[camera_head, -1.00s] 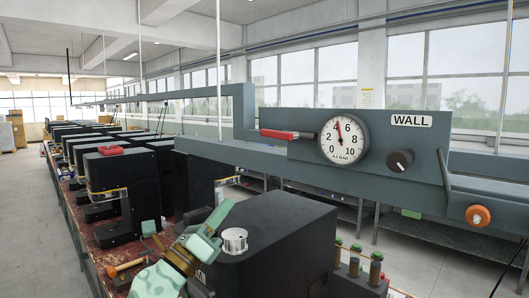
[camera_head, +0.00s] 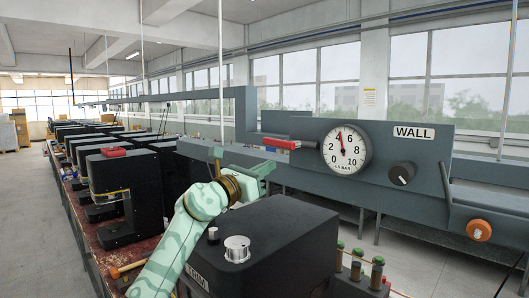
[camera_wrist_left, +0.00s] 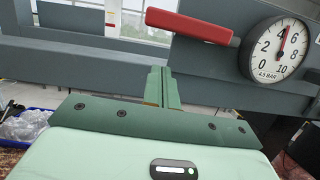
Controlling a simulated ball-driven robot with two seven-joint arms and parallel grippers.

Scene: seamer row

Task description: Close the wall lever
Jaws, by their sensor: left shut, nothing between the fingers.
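The panel labelled WALL (camera_head: 414,132) carries a lever with a red handle (camera_head: 282,143). The handle lies nearly level and points left from beside the round gauge (camera_head: 345,148). In the left wrist view the red handle (camera_wrist_left: 188,26) lies across the top, ahead of the fingers. My left gripper (camera_head: 268,168) is a little below the handle in the head view. Its fingers (camera_wrist_left: 163,86) are shut together with nothing between them, and a gap shows between them and the handle. My right gripper is not in view.
A black knob (camera_head: 401,173) and an orange knob (camera_head: 479,230) sit right of the gauge. A black machine (camera_head: 275,245) with a silver knob (camera_head: 237,249) stands under my left arm. Green-topped posts (camera_head: 357,262) stand to its right. A grey rail runs behind the gripper.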

